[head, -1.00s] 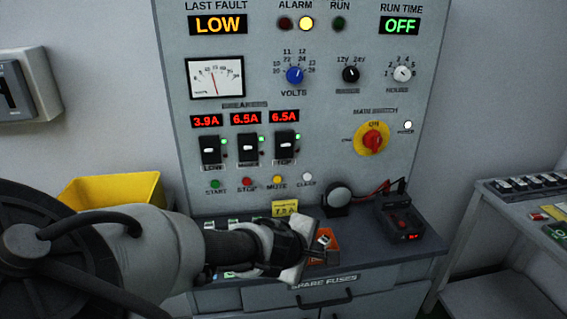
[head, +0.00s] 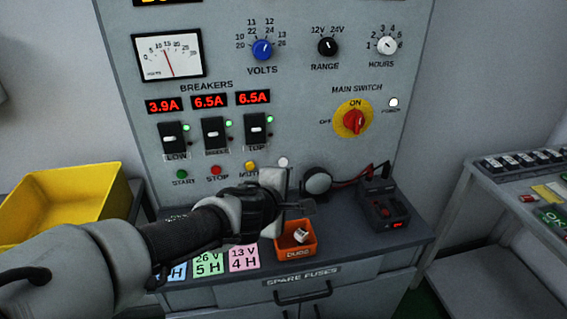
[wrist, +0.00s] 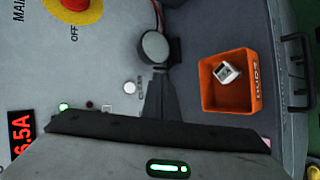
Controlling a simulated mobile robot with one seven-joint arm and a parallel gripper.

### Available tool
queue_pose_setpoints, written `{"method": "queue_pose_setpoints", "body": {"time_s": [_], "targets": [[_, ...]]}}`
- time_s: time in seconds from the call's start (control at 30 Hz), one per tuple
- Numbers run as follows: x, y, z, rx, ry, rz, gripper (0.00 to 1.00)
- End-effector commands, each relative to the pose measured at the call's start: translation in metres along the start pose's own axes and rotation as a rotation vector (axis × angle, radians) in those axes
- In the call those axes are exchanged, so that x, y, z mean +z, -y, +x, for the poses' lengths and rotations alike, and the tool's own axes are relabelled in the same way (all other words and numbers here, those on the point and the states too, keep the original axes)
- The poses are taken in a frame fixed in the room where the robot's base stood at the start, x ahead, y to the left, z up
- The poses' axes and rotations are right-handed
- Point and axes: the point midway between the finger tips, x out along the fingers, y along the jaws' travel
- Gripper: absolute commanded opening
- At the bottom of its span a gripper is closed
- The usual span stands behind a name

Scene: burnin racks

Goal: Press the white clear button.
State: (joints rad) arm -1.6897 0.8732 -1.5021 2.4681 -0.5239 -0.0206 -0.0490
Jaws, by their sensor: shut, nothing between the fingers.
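The white clear button (head: 283,161) is on the lower panel, at the right end of the row of small buttons. In the head view its label is hidden behind my gripper. In the wrist view the clear button (wrist: 129,87) shows uncovered, with its label beside it. My gripper (head: 308,207) is shut and empty, below and slightly right of the button in the head view. In the wrist view the dark fingers (wrist: 160,88) are just right of the button, with a visible gap in the picture. I cannot tell their depth from the panel.
The green start (head: 182,174), red stop (head: 215,170) and yellow mute (head: 250,166) buttons lie left of clear. A round black device (head: 317,180) is close right of my gripper. An orange bin (head: 296,250) with a white item stands below. A black box (head: 384,212) is farther right.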

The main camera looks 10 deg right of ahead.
Motion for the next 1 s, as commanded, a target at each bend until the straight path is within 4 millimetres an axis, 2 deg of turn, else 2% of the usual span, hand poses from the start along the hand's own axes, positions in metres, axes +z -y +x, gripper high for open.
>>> {"method": "queue_pose_setpoints", "body": {"time_s": [0.17, 0.6, 1.0], "targets": [[-0.009, -0.006, 0.014, 0.000, -0.002, 0.004, 0.00], [-0.037, -0.038, 0.052, 0.000, 0.001, 0.002, 0.00], [-0.044, -0.043, 0.060, 0.000, -0.001, 0.000, 0.00]]}}
